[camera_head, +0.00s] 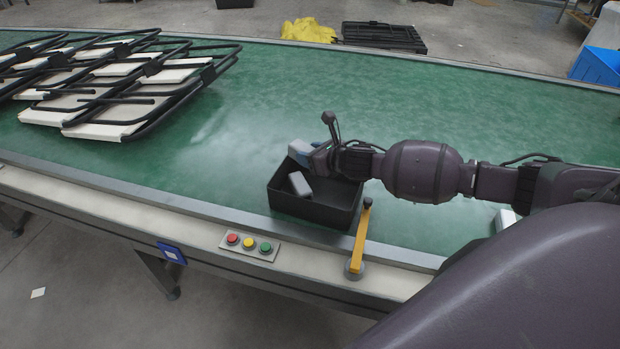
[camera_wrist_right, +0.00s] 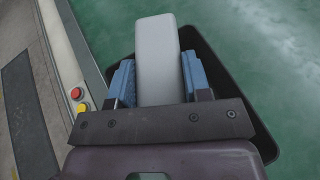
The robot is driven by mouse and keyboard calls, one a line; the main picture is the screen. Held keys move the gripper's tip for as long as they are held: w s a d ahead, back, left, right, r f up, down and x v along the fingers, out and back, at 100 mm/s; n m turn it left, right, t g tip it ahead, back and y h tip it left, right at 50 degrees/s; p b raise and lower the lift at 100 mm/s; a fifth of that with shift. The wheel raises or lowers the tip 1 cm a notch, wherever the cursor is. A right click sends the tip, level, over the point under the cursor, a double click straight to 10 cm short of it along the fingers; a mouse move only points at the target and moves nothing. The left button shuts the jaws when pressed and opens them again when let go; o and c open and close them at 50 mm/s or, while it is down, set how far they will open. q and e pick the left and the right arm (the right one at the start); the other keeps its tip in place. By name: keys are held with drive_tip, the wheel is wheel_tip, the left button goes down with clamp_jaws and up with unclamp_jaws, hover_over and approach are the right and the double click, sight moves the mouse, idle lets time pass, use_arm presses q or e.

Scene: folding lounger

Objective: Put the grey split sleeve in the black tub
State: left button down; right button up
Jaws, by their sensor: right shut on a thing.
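The black tub (camera_head: 315,209) stands on the green belt near its front edge, and its dark rim shows in the right wrist view (camera_wrist_right: 238,100). My right gripper (camera_head: 301,154) is over the tub, shut on the grey split sleeve (camera_head: 299,147). The sleeve sits between its blue fingers in the right wrist view (camera_wrist_right: 158,60) and sticks out past their tips. I cannot tell whether the held sleeve touches the tub. My left gripper is not in view.
A yellow lever (camera_head: 360,236) stands right beside the tub at the belt's front rail. Red, yellow and green buttons (camera_head: 248,243) are on the rail. Black-framed loungers (camera_head: 120,80) lie at the back left. The belt between them and the tub is clear.

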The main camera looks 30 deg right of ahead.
wheel_tip(320, 180, down, 3)
drive_tip(key=shift+f, duration=0.1)
drive_tip(key=shift+f+b, duration=0.6)
drive_tip(key=shift+f, duration=1.9)
drive_tip(key=shift+r, duration=0.1)
drive_tip(key=shift+f, duration=0.4)
drive_tip(key=shift+f+b, duration=0.15)
drive_tip(key=shift+b, duration=0.15)
drive_tip(key=o, duration=0.9)
